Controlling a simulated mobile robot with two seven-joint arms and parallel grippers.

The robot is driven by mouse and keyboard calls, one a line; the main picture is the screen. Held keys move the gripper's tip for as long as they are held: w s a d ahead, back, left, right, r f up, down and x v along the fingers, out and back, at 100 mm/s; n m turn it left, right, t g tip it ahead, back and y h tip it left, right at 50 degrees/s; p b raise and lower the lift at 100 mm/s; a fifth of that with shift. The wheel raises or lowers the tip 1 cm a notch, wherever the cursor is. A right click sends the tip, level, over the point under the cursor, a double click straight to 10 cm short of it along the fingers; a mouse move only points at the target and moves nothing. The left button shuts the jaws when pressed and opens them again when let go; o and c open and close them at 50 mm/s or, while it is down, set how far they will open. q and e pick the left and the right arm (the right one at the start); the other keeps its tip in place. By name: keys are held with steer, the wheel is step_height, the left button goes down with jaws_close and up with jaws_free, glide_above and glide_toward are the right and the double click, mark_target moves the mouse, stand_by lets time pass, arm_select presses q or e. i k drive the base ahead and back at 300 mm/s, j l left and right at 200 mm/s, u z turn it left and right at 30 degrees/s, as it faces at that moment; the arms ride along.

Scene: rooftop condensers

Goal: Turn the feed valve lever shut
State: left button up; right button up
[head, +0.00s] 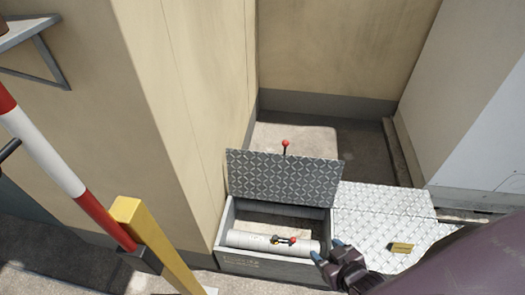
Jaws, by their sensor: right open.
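A small valve with a red lever (286,240) sits on a white pipe (250,240) inside an open floor box (262,266). The lever looks roughly in line with the pipe; its exact angle is too small to tell. The box's patterned metal lid (280,178) stands raised at the back, with a red-knobbed rod (285,146) above its top edge. My right gripper (327,250) is open at the box's right front corner, to the right of the lever and apart from it. My left gripper is not in view.
Patterned metal covers (375,205) continue right of the box, with a small yellow-brown tag (400,248) on them. A beige wall (175,110) stands close on the left. A red-and-white pole (50,160) and a yellow post (150,240) stand at the front left.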

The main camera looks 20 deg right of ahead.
mark_target(293, 240)
steer(key=z, duration=0.95)
